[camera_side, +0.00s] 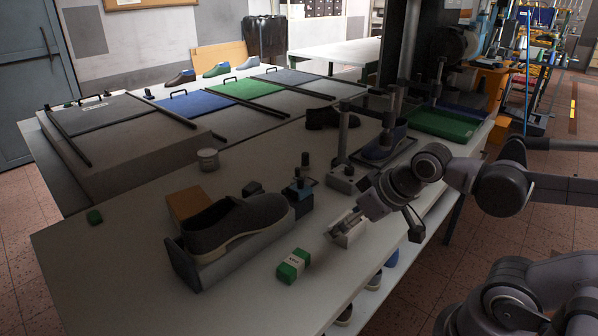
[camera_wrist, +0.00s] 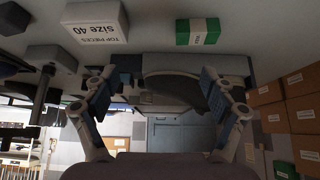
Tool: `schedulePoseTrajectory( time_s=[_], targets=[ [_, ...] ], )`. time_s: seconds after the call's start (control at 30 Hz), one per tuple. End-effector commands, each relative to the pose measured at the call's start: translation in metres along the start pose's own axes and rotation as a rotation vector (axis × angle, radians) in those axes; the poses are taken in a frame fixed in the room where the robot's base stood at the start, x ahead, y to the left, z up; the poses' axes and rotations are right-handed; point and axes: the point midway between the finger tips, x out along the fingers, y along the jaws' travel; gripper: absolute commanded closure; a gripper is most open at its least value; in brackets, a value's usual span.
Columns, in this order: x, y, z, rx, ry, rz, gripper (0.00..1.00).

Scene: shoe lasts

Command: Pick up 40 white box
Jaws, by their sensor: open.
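The white box (camera_side: 352,238) stands on the table near its front edge, right of the green box. It also shows upside down at the upper left of the wrist view (camera_wrist: 95,22), printed "TOP PIECES SIZE 40". My gripper (camera_side: 342,226) is beside the white box in the side view and partly covers it. In the wrist view my gripper (camera_wrist: 158,100) has its two fingers spread wide with nothing held between them. The box lies outside the fingers, off to the upper left. I cannot tell whether a finger touches it.
A green labelled box (camera_side: 294,266) lies left of the white box. A dark shoe (camera_side: 236,222) sits on a grey stand behind it. A small blue-black device (camera_side: 298,195) and a metal post fixture (camera_side: 342,170) stand close by. A round tin (camera_side: 208,159) stands farther back. Front-left table is clear.

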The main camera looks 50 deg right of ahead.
Motion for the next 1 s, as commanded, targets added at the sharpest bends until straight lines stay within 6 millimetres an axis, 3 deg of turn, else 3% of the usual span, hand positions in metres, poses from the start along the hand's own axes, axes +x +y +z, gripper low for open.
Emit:
schedulePoseTrajectory(
  time_s=[0.37, 0.7, 1.0],
  targets=[
    [0.001, 0.003, -0.003, 0.067, -0.032, 0.015, 0.15],
    [0.016, 0.031, -0.021, 0.617, -0.219, 0.248, 0.15],
    [0.035, 0.057, -0.035, 1.128, -0.236, 0.584, 0.15]
  ],
)
